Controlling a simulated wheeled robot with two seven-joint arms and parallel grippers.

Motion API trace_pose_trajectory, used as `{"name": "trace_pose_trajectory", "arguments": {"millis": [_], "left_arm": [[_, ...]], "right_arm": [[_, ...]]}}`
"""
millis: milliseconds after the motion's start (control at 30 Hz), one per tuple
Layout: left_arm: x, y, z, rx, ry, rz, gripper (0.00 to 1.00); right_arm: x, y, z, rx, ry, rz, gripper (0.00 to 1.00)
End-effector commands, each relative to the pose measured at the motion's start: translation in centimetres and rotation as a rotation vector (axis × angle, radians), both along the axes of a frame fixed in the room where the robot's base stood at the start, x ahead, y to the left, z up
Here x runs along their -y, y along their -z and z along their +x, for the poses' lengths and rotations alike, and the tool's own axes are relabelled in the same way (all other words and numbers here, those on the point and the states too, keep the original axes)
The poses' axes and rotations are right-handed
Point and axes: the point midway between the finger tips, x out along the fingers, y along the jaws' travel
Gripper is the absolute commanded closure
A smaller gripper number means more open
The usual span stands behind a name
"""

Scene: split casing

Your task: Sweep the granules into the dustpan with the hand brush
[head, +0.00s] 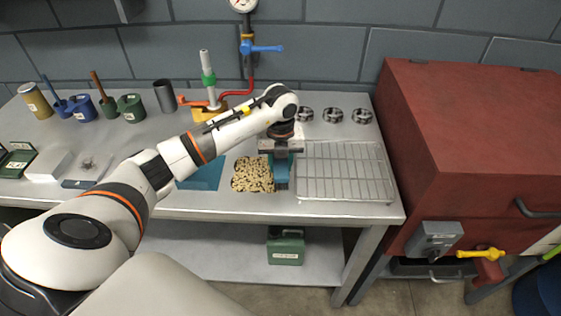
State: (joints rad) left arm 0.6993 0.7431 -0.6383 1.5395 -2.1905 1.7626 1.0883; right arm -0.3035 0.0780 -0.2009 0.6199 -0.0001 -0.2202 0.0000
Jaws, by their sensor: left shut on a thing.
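The granules (252,175) are a pale beige pile on the grey bench. The blue dustpan (205,175) lies just left of the pile, partly hidden behind my left arm. My left gripper (281,153) is at the right side of the granules and points down. It is shut on the hand brush (281,172), a teal-blue piece under the jaws. The brush's lower end is beside the pile's right edge; I cannot tell whether it touches the bench. My right gripper is not in view.
A wire rack (345,172) lies right of the brush. Behind stand a yellow-based valve stand (208,108) and several dark metal rings (333,115). A large red cabinet (470,140) borders the bench at right. Cups and tools fill the left side.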

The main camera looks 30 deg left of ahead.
Motion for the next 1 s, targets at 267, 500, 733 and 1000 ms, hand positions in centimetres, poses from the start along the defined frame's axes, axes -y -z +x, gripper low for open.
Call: {"name": "trace_pose_trajectory", "arguments": {"millis": [267,500,733,1000], "left_arm": [[0.0,0.4,0.0,0.0,0.0,0.0,0.82],[0.0,0.9,0.0,0.0,0.0,0.0,0.82],[0.0,1.1,0.0,0.0,0.0,0.0,0.82],[-0.2,1.1,-0.1,-0.001,-0.001,0.001,0.82]], "right_arm": [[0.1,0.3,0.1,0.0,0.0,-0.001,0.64],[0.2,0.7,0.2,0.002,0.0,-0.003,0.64],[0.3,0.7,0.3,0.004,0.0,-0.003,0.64],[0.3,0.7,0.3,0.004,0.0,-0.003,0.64]]}}
